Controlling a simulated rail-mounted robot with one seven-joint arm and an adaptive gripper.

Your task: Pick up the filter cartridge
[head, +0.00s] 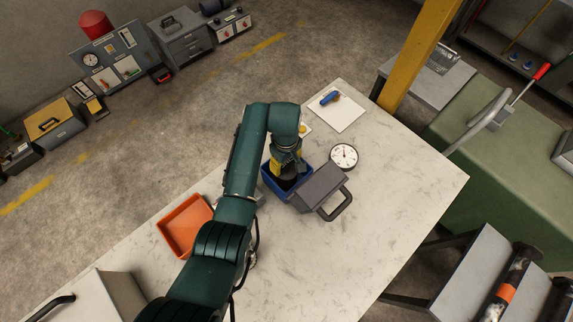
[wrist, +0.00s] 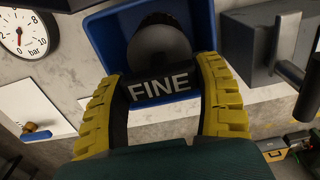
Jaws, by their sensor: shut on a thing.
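The filter cartridge is a dark cylinder with a round grey end, and white letters reading FINE show on a dark band between my fingers in the wrist view (wrist: 160,50). In the head view its dark lower part (head: 287,183) shows beneath my gripper, within the outline of the blue bin (head: 268,183). My gripper (head: 288,166) has yellow ribbed fingers, seen on both sides of the cartridge in the wrist view (wrist: 162,95), and is shut on it. I cannot tell whether the cartridge touches the bin floor.
A grey box with a handle (head: 318,187) stands right beside the bin. A round gauge (head: 343,156) lies behind it. An orange tray (head: 184,224) is to the left. A white sheet with a blue-handled valve (head: 331,97) lies at the back. The table's right front is clear.

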